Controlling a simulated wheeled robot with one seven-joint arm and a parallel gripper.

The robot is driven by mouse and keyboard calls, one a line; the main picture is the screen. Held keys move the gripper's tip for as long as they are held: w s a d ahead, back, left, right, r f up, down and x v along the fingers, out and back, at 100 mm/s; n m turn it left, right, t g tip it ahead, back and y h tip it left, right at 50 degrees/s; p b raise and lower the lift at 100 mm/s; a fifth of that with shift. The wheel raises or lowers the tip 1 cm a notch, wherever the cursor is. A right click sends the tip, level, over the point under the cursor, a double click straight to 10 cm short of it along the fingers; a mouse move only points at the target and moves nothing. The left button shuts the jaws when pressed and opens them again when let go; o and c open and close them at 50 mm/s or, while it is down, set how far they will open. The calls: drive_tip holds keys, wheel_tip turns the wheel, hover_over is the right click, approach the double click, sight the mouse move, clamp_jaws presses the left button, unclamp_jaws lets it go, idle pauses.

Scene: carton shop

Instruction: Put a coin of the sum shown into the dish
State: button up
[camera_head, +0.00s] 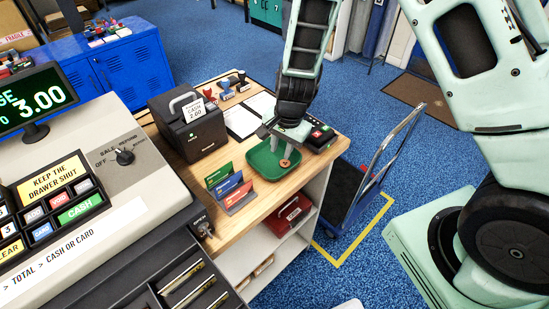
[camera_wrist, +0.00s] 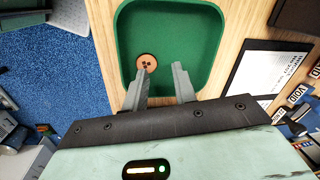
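The green dish (camera_head: 262,173) stands on the wooden counter and also shows in the wrist view (camera_wrist: 205,35). A round copper-coloured coin (camera_head: 285,163) with a few dark dots shows inside the dish; in the wrist view the coin (camera_wrist: 147,62) is at the tip of the left finger. My gripper (camera_head: 282,146) is over the dish, pointing down into it. In the wrist view its fingers (camera_wrist: 161,71) are apart with nothing between them. The register display (camera_head: 40,99) reads 3.00, its wording cut off at the left.
A black printer (camera_head: 188,127) with a paper slip reading 2.00 stands behind the dish. A card rack (camera_head: 230,187) is left of it, a card terminal (camera_head: 319,137) right. The open drawer (camera_head: 190,285) is at the front. A blue trolley (camera_head: 355,190) stands beyond the counter.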

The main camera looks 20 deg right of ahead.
wheel_tip(320, 180, up, 17)
drive_tip(key=s+d, duration=0.1)
drive_tip(key=shift+s+d, duration=0.2)
drive_tip(key=shift+s, duration=0.2)
drive_tip(key=s+a+n+b, duration=0.2)
drive_tip(key=s+a+n, duration=0.2)
drive_tip(key=s+n, duration=0.5)
drive_tip(key=s+a+f+n+g+b, duration=0.1)
drive_tip(key=s+a+n+b, duration=0.2)
drive_tip(key=s+n, duration=0.6)
drive_tip(key=s+a, duration=0.1)
drive_tip(key=s, duration=0.4)
drive_tip(key=shift+f, duration=0.25)
